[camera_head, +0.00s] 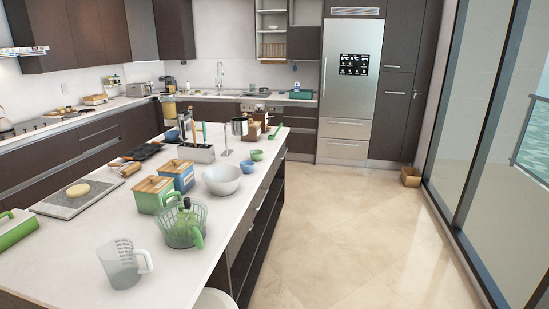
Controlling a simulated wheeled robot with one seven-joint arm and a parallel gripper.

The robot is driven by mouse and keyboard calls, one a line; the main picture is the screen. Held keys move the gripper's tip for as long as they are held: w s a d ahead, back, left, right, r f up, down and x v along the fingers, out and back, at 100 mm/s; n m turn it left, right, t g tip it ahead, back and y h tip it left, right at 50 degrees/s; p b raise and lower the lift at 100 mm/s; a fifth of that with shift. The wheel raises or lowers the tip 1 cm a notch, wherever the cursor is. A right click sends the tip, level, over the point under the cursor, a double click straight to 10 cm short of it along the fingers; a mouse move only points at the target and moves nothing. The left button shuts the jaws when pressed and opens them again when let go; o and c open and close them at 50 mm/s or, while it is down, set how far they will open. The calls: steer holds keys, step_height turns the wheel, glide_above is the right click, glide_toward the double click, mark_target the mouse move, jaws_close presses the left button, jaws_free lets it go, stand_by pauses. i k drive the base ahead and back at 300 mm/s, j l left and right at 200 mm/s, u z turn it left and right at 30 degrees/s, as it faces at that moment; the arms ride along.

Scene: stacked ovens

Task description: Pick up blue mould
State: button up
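A blue box (181,183) with a wooden lid stands nearer on the same counter, beside a green one. My gripper is not in view.
The island counter (75,262) also holds a white bowl (222,180), green basket (182,228), clear jug (121,264), green box (145,202) and dark tray (146,151).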

mark_target(247, 167)
steer(key=i+l+u, duration=0.1)
steer(key=i+u, duration=0.3)
steer(key=i+l+u, duration=0.15)
steer(key=i+u, duration=0.2)
steer(key=i+l+u, duration=0.95)
steer(key=l+u, duration=0.2)
steer(key=i+l+u, duration=0.15)
steer(key=l+u, duration=0.25)
steer(key=l, duration=0.15)
steer(key=i+l+u, duration=0.1)
steer(key=l+u, duration=0.3)
steer(key=l, duration=0.2)
steer(key=l+u, duration=0.4)
steer(key=l, duration=0.15)
